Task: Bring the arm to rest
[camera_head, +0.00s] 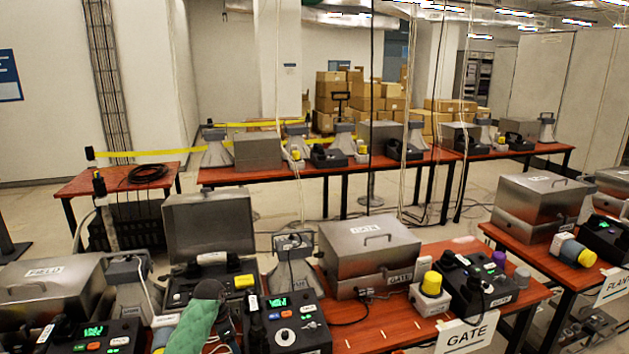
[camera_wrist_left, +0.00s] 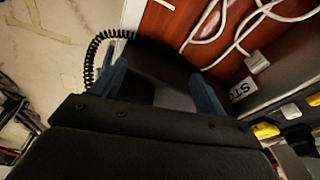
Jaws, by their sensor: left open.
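My left gripper (camera_wrist_left: 160,92) shows in the wrist view with its two blue fingers apart. A dark surface and a grey patch lie between and beyond the fingers; I cannot tell which thing they belong to, and no clear grip shows. A black coiled cord (camera_wrist_left: 93,55) curves beside the left finger. In the head view I cannot make out the left gripper's fingertips. My right gripper is in neither view.
A metal case labelled GATE (camera_head: 365,250), an open metal case (camera_head: 208,228) and a black console with a green display (camera_head: 100,335) crowd the front table (camera_head: 385,322). White cords (camera_wrist_left: 215,20) cross the tabletop near my left gripper. Another table (camera_head: 320,170) stands behind, across open floor.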

